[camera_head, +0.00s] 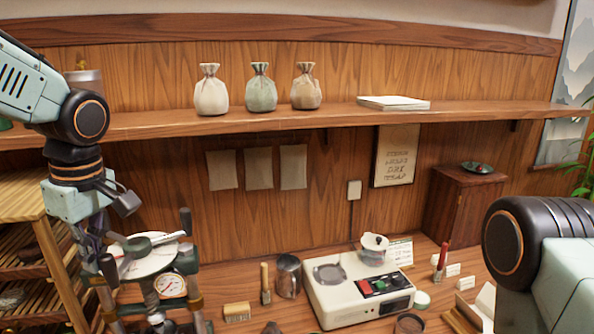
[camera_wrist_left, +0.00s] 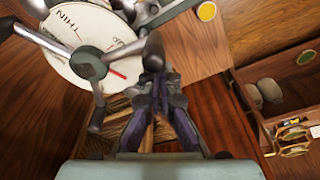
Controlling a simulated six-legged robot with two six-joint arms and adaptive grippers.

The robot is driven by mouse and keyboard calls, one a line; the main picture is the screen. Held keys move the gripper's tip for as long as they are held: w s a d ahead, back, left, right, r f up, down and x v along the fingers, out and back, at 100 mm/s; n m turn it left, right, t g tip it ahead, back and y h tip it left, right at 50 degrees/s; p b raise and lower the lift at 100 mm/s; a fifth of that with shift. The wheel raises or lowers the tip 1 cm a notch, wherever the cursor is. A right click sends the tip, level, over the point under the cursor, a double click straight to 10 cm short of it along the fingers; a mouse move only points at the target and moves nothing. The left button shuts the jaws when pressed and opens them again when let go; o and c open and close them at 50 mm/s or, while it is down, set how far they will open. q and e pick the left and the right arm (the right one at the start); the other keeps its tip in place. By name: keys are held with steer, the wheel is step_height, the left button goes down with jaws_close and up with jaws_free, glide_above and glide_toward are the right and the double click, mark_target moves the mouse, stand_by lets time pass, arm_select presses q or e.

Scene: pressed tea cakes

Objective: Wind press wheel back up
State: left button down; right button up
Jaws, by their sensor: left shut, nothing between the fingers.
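The press wheel (camera_head: 137,245) has a dark green hub and metal spokes with dark upright handles, over a white round dial plate (camera_head: 155,262). My left gripper (camera_head: 100,258) points down at the wheel's left side in the head view. In the left wrist view its fingers (camera_wrist_left: 155,75) are shut and empty, close beside a dark handle (camera_wrist_left: 153,47); I cannot tell whether they touch. My right gripper is out of frame.
A pressure gauge (camera_head: 171,286) sits on the press below the dial. A slatted wooden rack (camera_head: 30,255) stands close at left. A brush (camera_head: 237,312), metal cup (camera_head: 288,275) and white appliance (camera_head: 345,300) stand right of the press. A long shelf (camera_head: 300,122) crosses above.

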arm_select(q)
steer(key=shift+d, duration=0.75)
steer(key=shift+s, duration=0.1)
steer(key=shift+d+r+p, duration=0.1)
steer(key=shift+d+p, duration=0.15)
steer(key=shift+p, duration=0.1)
steer(key=d, duration=0.1)
steer(key=d+p, duration=0.1)
steer(key=d, duration=0.1)
steer(key=shift+w, duration=0.35)
